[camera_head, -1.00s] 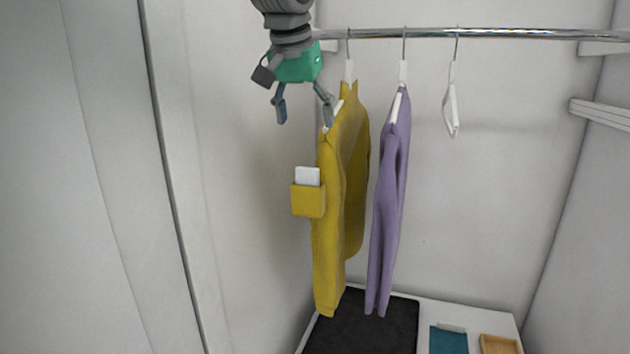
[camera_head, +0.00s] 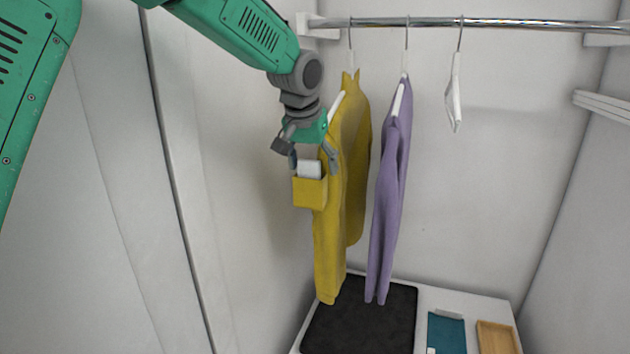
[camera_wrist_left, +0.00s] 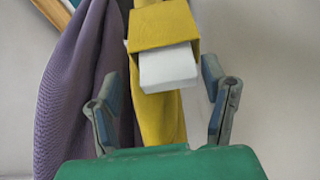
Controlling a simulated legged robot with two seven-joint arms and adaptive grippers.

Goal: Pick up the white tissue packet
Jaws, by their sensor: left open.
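The white tissue packet (camera_head: 309,169) sticks up out of the yellow pocket (camera_head: 310,192) on the side of the yellow garment (camera_head: 345,190). In the left wrist view the packet (camera_wrist_left: 168,68) shows between the two fingers, with the pocket (camera_wrist_left: 163,25) around its far end. My left gripper (camera_head: 313,161) points down just above the pocket. It is open, with one finger on each side of the packet and a visible gap on both sides in the wrist view. My right gripper is not in view.
A purple garment (camera_head: 390,190) hangs right of the yellow one from the metal rail (camera_head: 480,23). An empty white hanger (camera_head: 455,92) hangs further right. Below are a black mat (camera_head: 362,318), a teal item (camera_head: 447,335) and a wooden tray (camera_head: 496,324). A pale wall stands close on the left.

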